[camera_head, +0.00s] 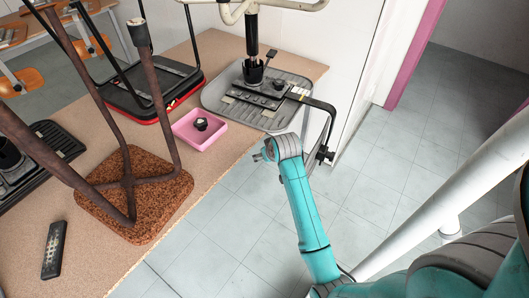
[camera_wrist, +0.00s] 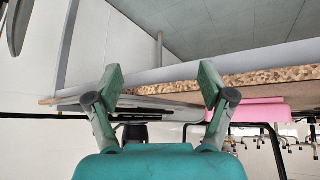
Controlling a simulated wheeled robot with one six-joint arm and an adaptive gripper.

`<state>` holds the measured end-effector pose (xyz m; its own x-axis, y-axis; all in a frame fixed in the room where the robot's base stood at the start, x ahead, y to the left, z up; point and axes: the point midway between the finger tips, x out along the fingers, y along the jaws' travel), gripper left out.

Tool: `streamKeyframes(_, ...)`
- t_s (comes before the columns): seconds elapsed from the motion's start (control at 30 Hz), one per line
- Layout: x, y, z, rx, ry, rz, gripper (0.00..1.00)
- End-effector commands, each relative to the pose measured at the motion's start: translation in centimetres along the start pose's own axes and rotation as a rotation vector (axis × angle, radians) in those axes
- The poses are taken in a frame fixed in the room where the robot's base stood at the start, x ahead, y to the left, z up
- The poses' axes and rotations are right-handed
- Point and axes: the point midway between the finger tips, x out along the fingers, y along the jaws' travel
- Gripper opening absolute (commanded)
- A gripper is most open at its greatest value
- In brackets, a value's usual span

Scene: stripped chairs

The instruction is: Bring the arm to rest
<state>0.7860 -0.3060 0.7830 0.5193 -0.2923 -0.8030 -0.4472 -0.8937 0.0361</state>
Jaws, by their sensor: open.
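My teal arm (camera_head: 305,210) reaches from the lower right towards the table's front edge. My gripper (camera_head: 263,156) shows small at its end in the head view, partly hidden by the grey wrist joint, close to the edge and to the right of the pink tray. In the wrist view my gripper (camera_wrist: 160,84) has its two green fingers spread wide apart, with nothing between them. The table's chipboard edge (camera_wrist: 262,77) and the pink tray (camera_wrist: 262,111) show beyond the fingers, to the right.
The pink tray (camera_head: 187,137) holds a black knob (camera_head: 201,124). Upturned chair parts stand around it, including a brown cork-like seat (camera_head: 150,215) and a grey seat (camera_head: 215,97). A black bracket (camera_head: 328,125) overhangs the edge near my wrist. A remote (camera_head: 54,250) lies front left. Tiled floor (camera_head: 230,235) is clear.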

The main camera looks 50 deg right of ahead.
Motion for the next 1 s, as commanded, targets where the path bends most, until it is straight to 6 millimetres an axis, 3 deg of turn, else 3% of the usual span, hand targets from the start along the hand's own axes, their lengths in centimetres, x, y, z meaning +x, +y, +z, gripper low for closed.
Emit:
streamKeyframes(0.33, 0.0, -0.3, 0.4, -0.003, 0.004, -0.002, 0.81)
streamKeyframes(0.47, 0.2, -1.3, 1.9, -0.012, 0.017, -0.009, 0.81)
streamKeyframes(0.77, -1.2, -6.6, 10.2, -0.062, 0.123, -0.052, 0.81)
streamKeyframes(1.0, -4.6, -9.8, 16.7, -0.103, 0.221, -0.098, 0.81)
